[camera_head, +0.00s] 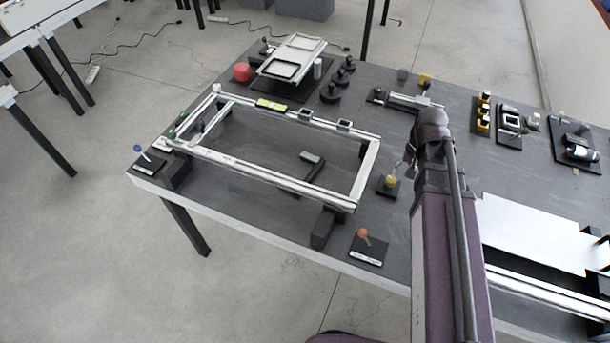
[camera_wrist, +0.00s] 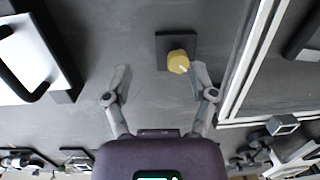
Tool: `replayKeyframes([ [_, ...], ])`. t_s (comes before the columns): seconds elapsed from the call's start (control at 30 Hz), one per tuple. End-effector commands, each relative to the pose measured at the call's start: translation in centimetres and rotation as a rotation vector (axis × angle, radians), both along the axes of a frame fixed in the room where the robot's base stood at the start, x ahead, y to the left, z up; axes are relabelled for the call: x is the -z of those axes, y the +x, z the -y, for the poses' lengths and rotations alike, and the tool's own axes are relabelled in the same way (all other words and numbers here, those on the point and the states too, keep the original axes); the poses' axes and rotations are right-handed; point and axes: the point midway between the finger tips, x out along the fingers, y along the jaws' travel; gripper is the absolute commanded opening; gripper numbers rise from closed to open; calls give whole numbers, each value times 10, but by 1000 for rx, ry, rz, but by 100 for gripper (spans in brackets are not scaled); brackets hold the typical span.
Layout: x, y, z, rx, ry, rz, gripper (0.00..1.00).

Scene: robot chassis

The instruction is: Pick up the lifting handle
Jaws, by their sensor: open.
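A black bent bar (camera_wrist: 32,90) that looks like a handle lies against a white panel at the left edge of the wrist view; part of it is cut off. I cannot tell for sure that it is the lifting handle. In the head view my arm hides the left part of the white panel (camera_head: 545,232). My gripper (camera_wrist: 161,85) is open and empty, its fingers spread above the dark table, with the bar to their left. It also shows in the head view (camera_head: 410,160), pointing down near a yellow knob on a black base (camera_head: 390,182).
A silver rectangular frame (camera_head: 268,177) stands on blocks left of my gripper in the head view. An orange-knobbed stand (camera_head: 364,234) is near the front edge. Several small parts, including a yellow and black stack (camera_head: 483,112), line the back. Bare tabletop lies beneath my fingers.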

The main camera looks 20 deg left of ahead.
Motion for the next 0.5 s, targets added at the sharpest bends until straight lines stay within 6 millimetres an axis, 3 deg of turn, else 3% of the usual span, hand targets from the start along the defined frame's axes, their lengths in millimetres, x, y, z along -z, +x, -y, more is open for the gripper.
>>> replayKeyframes([
  [0.03,1,17,-22,5,6,-21,74],
  [0.2,1,43,-90,47,15,-98,74],
  [0.5,-1,66,-211,110,-8,-231,74],
])
